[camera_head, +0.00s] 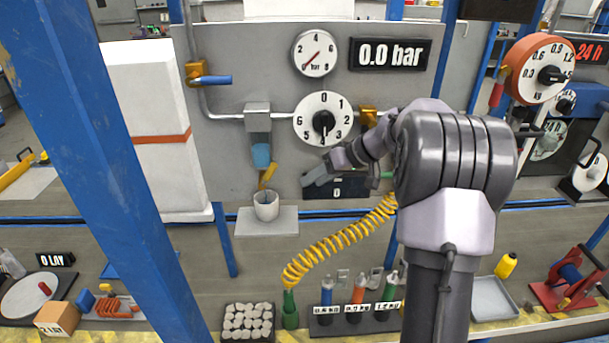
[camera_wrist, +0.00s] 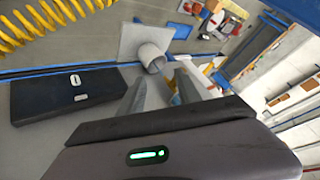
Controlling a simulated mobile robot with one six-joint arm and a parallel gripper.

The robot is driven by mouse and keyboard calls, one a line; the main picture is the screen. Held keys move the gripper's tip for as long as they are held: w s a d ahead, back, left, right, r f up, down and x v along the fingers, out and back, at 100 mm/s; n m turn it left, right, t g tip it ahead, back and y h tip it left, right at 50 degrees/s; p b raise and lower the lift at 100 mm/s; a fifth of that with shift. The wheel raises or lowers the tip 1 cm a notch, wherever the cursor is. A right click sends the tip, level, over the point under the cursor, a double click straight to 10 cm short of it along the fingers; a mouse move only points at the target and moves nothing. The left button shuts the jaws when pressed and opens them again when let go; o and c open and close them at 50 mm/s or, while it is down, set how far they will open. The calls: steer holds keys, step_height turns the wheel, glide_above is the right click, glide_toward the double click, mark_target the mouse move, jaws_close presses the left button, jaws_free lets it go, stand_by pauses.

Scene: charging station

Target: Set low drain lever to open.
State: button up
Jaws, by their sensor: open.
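The low drain lever looks to be the small yellow lever (camera_head: 268,172) under the blue filter bowl (camera_head: 261,155); it slants down to the left above a grey cup (camera_head: 266,205). The cup (camera_wrist: 152,57) shows beyond the fingertips there. My gripper (camera_head: 312,178) is to the right of the lever, apart from it, below the selector dial. In the wrist view its two fingers (camera_wrist: 163,85) are apart with nothing held between them.
A dial with a black knob (camera_head: 323,119) is just above my gripper. A dark display box (camera_head: 335,192) is just below it. A blue-handled brass valve (camera_head: 210,80) is at upper left. A coiled yellow hose (camera_head: 340,245) hangs below. The cup stands on a shelf (camera_head: 283,226).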

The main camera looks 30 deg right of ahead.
mark_target(270, 172)
steer(key=a+f+y+b, duration=0.1)
steer(key=f, duration=0.1)
steer(key=a+f+m+y+b, duration=0.1)
steer(key=f, duration=0.1)
steer(key=s+a+f+m+y+b, duration=0.1)
steer(key=a+f+b, duration=0.1)
steer(key=c, duration=0.7)
steer(key=f+m+t+y+b, duration=0.1)
steer(key=a+f+m+y+b, duration=0.1)
steer(key=f+m+t+y+b, duration=0.1)
steer(key=m+b, duration=0.1)
steer(key=shift+a+t+y, duration=0.3)
steer(key=shift+a+y, duration=0.1)
jaws_close()
steer(key=d+f+m+t+h+b, duration=0.15)
steer(key=d+m+t+b, duration=0.25)
steer(key=d+m+t, duration=0.55)
steer(key=w+a+r+m, duration=0.1)
steer(key=w+a+r, duration=0.5)
steer(key=w+a, duration=0.3)
steer(key=shift+a+r+t+b, duration=0.35)
steer(key=shift+b, duration=0.05)
